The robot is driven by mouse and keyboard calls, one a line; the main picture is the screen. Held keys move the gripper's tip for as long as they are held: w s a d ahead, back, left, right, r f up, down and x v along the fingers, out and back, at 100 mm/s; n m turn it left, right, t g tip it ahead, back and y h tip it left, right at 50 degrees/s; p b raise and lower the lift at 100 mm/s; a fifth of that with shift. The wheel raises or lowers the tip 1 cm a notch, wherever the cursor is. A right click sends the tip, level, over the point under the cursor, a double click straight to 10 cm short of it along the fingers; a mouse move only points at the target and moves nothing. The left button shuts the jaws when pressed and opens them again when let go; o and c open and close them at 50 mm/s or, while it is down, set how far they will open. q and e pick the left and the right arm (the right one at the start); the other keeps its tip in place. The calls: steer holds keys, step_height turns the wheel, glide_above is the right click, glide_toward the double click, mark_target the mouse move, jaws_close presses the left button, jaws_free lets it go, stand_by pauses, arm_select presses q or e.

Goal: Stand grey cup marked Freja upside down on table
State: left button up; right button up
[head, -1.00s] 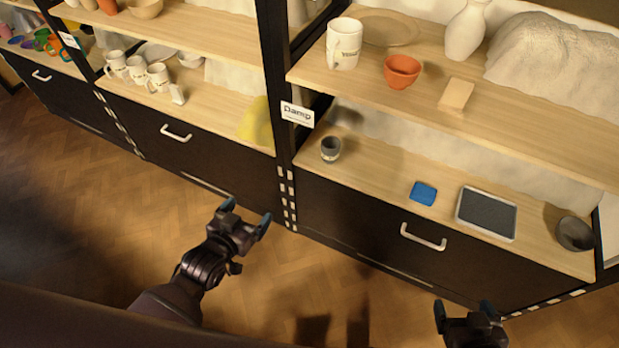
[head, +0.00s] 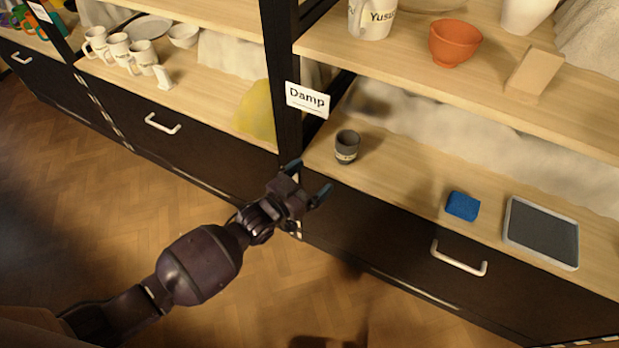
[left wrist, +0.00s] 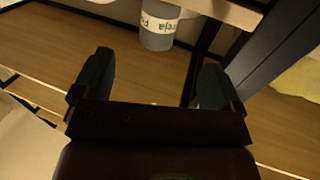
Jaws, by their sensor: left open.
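The grey cup (head: 347,147) with a light name band stands on the lower shelf of the Damp rack, near its left post. In the head view its dark open mouth faces up. In the left wrist view the cup (left wrist: 159,27) shows the name Freja, which appears upside down in that picture. My left gripper (head: 308,180) is open and empty, in front of the shelf edge, below and to the left of the cup. In the left wrist view its two fingers (left wrist: 152,85) are spread, with the cup beyond them. My right gripper is out of view.
A blue sponge (head: 462,206) and a grey-topped tray (head: 540,232) lie farther right on the same shelf. The upper shelf (head: 420,72) overhangs behind, holding an orange bowl (head: 455,43). A black post with a Damp sign (head: 307,99) stands left of the cup.

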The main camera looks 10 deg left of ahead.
mark_target(339, 156)
arm_select(q)
steer(key=b+x, duration=0.1)
steer(key=x, duration=0.2)
steer(key=shift+w+d+f, duration=0.1)
steer(key=shift+w+d, duration=0.1)
steer(key=shift+d, duration=0.05)
steer(key=shift+b+x, duration=0.4)
steer(key=shift+x, duration=1.25)
steer(key=shift+b+x, duration=0.5)
steer(key=shift+x, duration=0.7)
steer(key=shift+b+x, duration=0.3)
steer(key=shift+x, duration=0.7)
steer(key=shift+w+d, duration=0.15)
steer(key=shift+w, duration=0.2)
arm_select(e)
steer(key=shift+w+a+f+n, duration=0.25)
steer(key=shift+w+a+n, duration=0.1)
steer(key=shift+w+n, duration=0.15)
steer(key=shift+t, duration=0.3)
